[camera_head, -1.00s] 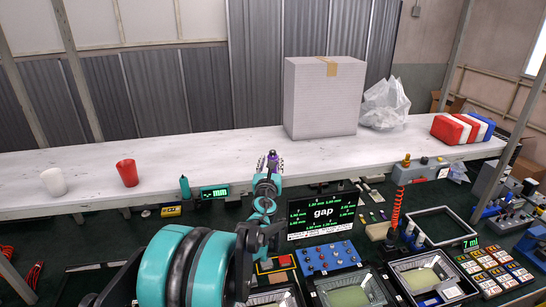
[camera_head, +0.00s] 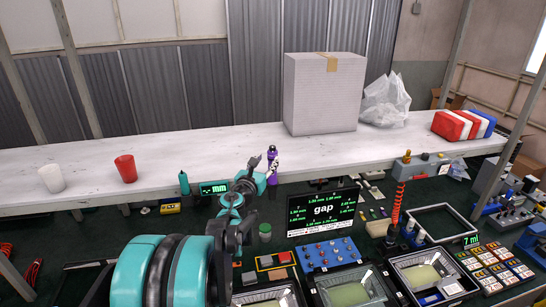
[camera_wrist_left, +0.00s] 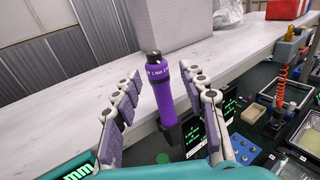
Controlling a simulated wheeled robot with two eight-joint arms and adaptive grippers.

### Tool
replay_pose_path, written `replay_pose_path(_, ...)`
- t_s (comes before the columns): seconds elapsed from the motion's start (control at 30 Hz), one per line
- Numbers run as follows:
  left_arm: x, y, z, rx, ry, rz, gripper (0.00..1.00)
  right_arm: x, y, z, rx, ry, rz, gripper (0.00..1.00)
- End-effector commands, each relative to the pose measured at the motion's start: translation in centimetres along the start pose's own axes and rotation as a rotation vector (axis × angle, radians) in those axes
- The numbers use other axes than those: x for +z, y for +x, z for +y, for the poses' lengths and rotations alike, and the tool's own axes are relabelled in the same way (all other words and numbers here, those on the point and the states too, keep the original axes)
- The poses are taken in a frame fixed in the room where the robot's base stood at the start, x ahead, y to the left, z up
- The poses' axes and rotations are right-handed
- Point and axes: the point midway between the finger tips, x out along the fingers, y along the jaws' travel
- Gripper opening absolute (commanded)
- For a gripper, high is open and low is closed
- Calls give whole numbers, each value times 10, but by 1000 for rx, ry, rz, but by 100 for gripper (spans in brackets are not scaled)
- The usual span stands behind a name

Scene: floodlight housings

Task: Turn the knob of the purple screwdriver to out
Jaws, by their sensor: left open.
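The purple screwdriver (camera_head: 272,175) stands upright near the front edge of the white workbench. In the left wrist view the purple screwdriver (camera_wrist_left: 161,88) has a black cap and a dark top band with small white markings, too small to read surely. Its lower end sits in a dark holder. My left gripper (camera_head: 264,162) is open beside the screwdriver, on its left in the head view. In the left wrist view the fingers of my left gripper (camera_wrist_left: 161,72) stand apart on either side of the screwdriver, with gaps and no visible contact. My right gripper is not in view.
A teal bottle-like tool (camera_head: 184,185) stands by a small "mm" display (camera_head: 214,190). A "gap" screen (camera_head: 322,212) stands right of the screwdriver. A large white box (camera_head: 323,95) is behind. Red (camera_head: 126,169) and white (camera_head: 52,178) cups stand left on the bench (camera_head: 90,165).

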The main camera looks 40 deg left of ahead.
Motion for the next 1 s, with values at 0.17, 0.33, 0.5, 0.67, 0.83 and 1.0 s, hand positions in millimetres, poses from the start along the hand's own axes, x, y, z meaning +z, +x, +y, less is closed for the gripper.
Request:
replay_pose_path(0.17,6,4,6,-75,14,-17,43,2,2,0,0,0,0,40)
replay_pose_path(0.33,7,29,2,-78,14,-17,43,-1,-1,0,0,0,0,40)
replay_pose_path(0.5,8,57,0,-76,14,-17,43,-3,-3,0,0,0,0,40)
replay_pose_path(0.67,7,72,-1,-76,14,-17,43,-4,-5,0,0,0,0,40)
replay_pose_path(0.83,7,77,-1,-74,13,-17,43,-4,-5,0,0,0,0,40)
replay_pose_path(1.0,7,76,-1,-74,13,-17,40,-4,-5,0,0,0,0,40)
